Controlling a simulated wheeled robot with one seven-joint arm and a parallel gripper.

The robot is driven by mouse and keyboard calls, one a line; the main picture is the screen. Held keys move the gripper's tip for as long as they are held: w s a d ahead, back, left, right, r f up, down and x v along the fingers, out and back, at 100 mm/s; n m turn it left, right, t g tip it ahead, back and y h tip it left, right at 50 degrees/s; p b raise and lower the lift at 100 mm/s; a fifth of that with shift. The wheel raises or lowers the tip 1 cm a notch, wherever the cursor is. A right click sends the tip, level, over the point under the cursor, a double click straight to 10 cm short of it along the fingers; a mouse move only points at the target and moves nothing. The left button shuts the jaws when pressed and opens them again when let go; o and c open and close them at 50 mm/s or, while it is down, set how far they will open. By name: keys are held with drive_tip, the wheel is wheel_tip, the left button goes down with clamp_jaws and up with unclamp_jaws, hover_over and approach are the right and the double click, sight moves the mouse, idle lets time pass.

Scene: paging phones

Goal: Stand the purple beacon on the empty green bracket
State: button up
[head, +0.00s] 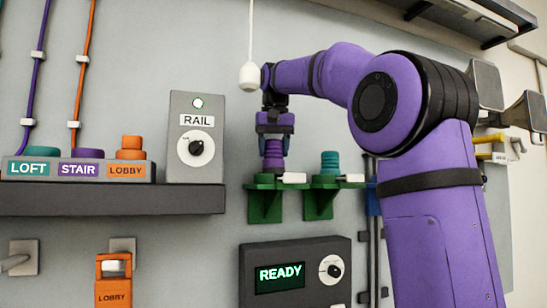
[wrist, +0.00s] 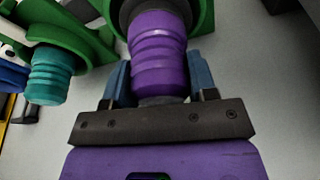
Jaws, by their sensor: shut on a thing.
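The purple beacon (head: 273,152) is upright at the left green bracket (head: 265,204), its lower end at the bracket's top. My gripper (head: 274,136) comes down from above and is shut on the beacon's upper part. In the wrist view the blue fingers (wrist: 159,80) sit on both sides of the beacon (wrist: 160,48). Its dark base meets the green bracket (wrist: 204,18) there; whether it bears full weight I cannot tell. The right green bracket (head: 320,205) holds a teal beacon (head: 330,163), also in the wrist view (wrist: 50,75).
A white pull cord knob (head: 249,76) hangs just left of my wrist. The RAIL box (head: 196,145) stands on a dark shelf (head: 110,200) to the left. The READY panel (head: 295,272) is below the brackets. White tags (head: 292,178) stick out beside the brackets.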

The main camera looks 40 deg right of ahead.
drive_tip(key=shift+f, duration=1)
drive_tip(key=shift+f, duration=0.15)
drive_tip(key=o, duration=1.2)
drive_tip(key=v, duration=1.2)
